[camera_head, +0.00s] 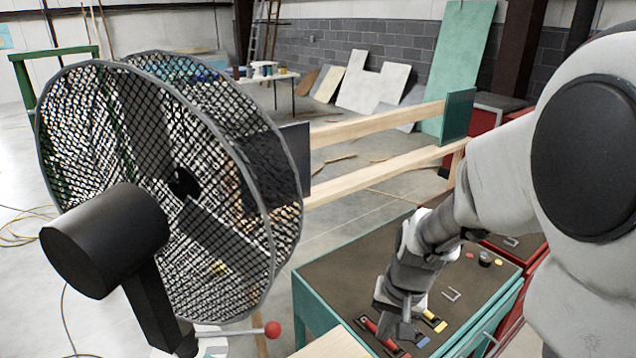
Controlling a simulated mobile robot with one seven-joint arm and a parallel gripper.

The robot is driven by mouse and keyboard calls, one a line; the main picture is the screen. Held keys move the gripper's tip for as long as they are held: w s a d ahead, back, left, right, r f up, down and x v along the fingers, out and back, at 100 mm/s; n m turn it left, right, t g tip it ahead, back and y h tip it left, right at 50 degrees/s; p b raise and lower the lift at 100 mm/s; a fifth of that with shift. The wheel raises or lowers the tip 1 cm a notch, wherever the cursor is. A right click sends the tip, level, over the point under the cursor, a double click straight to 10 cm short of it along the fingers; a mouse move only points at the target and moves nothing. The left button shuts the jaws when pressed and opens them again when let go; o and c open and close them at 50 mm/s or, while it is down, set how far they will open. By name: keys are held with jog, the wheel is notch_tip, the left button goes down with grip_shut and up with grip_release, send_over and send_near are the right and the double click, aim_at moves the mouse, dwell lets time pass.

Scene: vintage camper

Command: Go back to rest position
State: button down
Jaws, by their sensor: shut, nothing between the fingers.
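My gripper (404,328) is shut and empty. It points down, low over the brown top of the teal workbench (330,268). My white arm reaches in from the right side of the picture. A red-handled tool (370,325) lies on the top just left of my gripper, and small yellow pieces (437,324) lie just right of it. A small blue piece (422,342) lies near the fingers. I cannot tell whether the fingertips touch the top, and my gripper hides part of it.
A large black fan (170,190) fills the left side, with a red ball (272,330) at its lower right. A wooden rail (375,180) runs behind the workbench. Red cabinets (480,155) stand behind my arm. The bench top's far left part is clear.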

jog(key=s+d+r+n+t+h, duration=0.1)
jog(key=s+r+n+t, duration=0.2)
jog(key=s+r, duration=0.9)
notch_tip(320, 180, up, 5)
jog(key=shift+s+d+f+t, duration=0.2)
jog(key=shift+s+t, duration=0.1)
jog(key=shift+t, duration=0.3)
